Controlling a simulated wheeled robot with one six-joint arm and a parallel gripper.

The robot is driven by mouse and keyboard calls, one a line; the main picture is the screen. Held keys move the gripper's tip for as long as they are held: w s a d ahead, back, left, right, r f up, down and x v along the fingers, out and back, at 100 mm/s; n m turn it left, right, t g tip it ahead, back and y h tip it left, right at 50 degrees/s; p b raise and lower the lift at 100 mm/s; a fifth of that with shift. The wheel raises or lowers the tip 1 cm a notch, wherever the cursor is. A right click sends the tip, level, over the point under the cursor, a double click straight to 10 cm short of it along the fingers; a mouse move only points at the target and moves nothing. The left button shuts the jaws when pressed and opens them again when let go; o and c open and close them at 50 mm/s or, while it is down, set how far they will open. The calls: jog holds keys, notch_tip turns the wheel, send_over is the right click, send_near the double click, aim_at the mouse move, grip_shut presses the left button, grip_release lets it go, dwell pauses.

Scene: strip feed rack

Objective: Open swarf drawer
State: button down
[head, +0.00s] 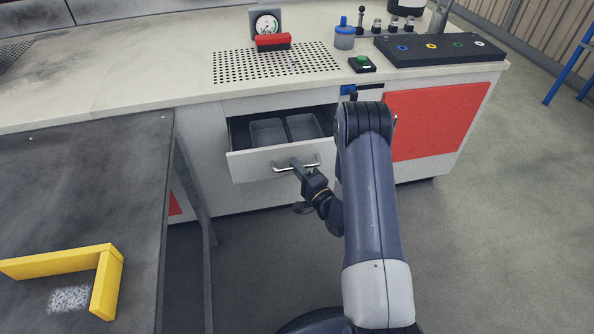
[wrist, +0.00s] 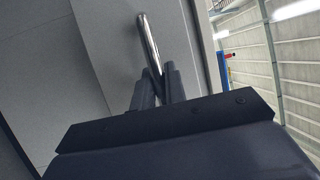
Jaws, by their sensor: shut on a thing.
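The swarf drawer (head: 250,165) is a white-fronted drawer under the bench in the head view. It is pulled part way out, and grey compartments show inside it. Its metal bar handle (head: 312,166) runs across the front. My gripper (head: 295,164) is shut on the handle. In the wrist view the shiny handle (wrist: 148,40) passes between the two dark fingers of my gripper (wrist: 157,76). The far inside of the drawer is hidden under the bench top.
A dark table (head: 90,190) with a yellow angle bracket (head: 105,280) stands at the left, close to the drawer. The bench top holds a gauge (head: 266,25), a green button box (head: 362,64) and a black strip rack (head: 440,50). Open floor (head: 500,240) lies at the right.

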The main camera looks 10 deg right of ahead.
jog(key=shift+s, duration=0.3)
jog(key=c, duration=1.5)
grip_release()
jog(key=shift+o, duration=0.2)
jog(key=v, duration=1)
jog(key=shift+s+d+p, duration=0.2)
jog(key=shift+s+p, duration=0.15)
jog(key=shift+p, duration=0.05)
jog(key=shift+w+f, duration=0.1)
jog(key=shift+w, duration=0.05)
jog(key=x, duration=1)
jog(key=shift+w+a+b, duration=0.2)
jog(key=shift+w+b, duration=0.05)
jog(key=shift+b, duration=0.15)
jog(key=shift+w, duration=0.1)
